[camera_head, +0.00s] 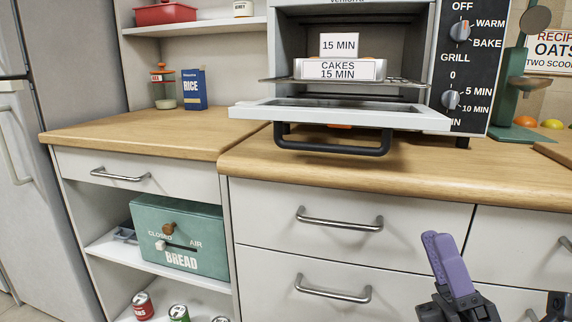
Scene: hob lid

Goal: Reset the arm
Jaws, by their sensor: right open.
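My right gripper (497,275) is at the bottom right, in front of the white drawers and below the counter edge. One purple-padded finger shows clearly; only a dark bit of the other side shows at the lower right edge. It is open, with nothing seen between the fingers, and apart from the oven. My left gripper is not in view. The toaster oven (468,95) stands on the counter with its door (250,112) folded down. A tin labelled CAKES 15 MIN (338,69) sits on the rack inside, with a 15 MIN card (339,45) above it.
The wooden counter (140,135) is mostly clear on the left. The open door and its black handle (333,150) jut over the counter. Drawer handles (340,222) stick out below. A green bread box (180,237) and several cans are on low shelves. A green scale (510,80) stands right.

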